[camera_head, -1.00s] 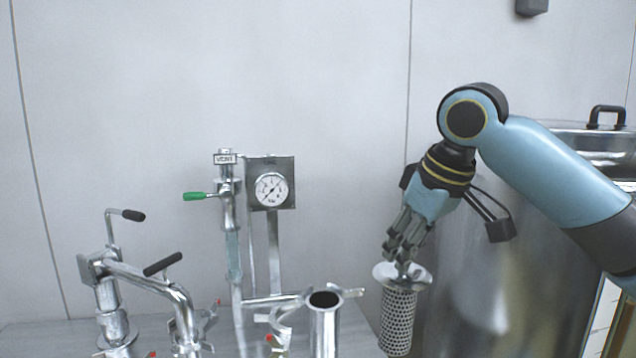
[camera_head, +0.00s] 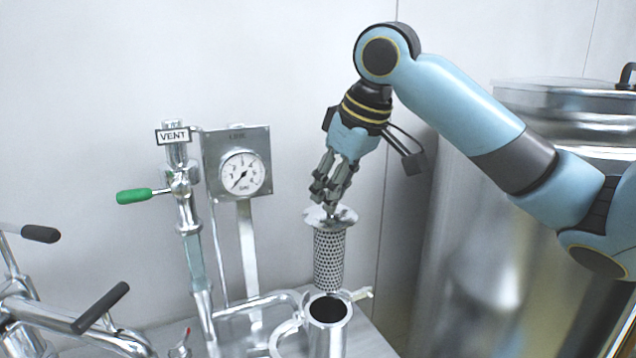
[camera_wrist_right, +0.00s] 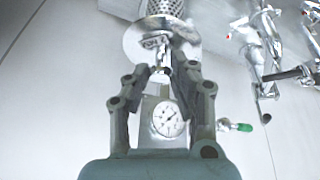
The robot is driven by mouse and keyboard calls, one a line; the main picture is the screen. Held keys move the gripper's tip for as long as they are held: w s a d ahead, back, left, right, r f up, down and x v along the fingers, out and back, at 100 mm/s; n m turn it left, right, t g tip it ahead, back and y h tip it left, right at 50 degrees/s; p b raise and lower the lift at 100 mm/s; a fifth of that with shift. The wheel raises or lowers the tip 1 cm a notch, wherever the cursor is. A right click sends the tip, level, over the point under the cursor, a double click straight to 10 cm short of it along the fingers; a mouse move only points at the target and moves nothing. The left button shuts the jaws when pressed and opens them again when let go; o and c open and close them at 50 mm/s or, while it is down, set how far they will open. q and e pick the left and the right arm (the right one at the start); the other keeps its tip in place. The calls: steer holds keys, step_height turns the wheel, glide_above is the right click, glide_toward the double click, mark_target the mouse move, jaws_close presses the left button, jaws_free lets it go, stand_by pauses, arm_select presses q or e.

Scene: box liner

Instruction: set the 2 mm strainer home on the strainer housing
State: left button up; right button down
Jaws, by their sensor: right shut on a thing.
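The strainer (camera_head: 329,260) is a perforated metal cylinder with a round flange on top. My right gripper (camera_head: 336,205) is shut on the knob above that flange, and the strainer hangs nearly upright from it. The strainer housing (camera_head: 327,330) is an open metal tube with a dark mouth. The strainer's lower end shows just above the housing's mouth in the head view; the exact gap cannot be told. In the right wrist view the fingers (camera_wrist_right: 163,80) close around the knob, with the strainer's flange (camera_wrist_right: 160,42) beyond. My left gripper is not in view.
A pressure gauge (camera_head: 241,174) on a plate and a vent valve (camera_head: 180,185) with a green lever stand left of the strainer. Pipes with black-handled levers (camera_head: 100,307) are at lower left. A large steel tank (camera_head: 480,250) stands at right.

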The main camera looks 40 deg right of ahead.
mark_target(333, 253)
steer(key=shift+f, duration=0.15)
steer(key=shift+s+f, duration=0.1)
steer(key=shift+f, duration=2.05)
steer(key=shift+f+b, duration=0.4)
steer(key=shift+f, duration=0.45)
steer(key=shift+f+b, duration=1.15)
steer(key=shift+f, duration=1.5)
steer(key=shift+f+b, duration=1.4)
steer(key=shift+f, duration=1.9)
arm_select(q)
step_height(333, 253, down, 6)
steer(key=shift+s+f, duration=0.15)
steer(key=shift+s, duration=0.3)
arm_select(e)
steer(key=shift+f, duration=0.45)
steer(key=shift+f, duration=0.25)
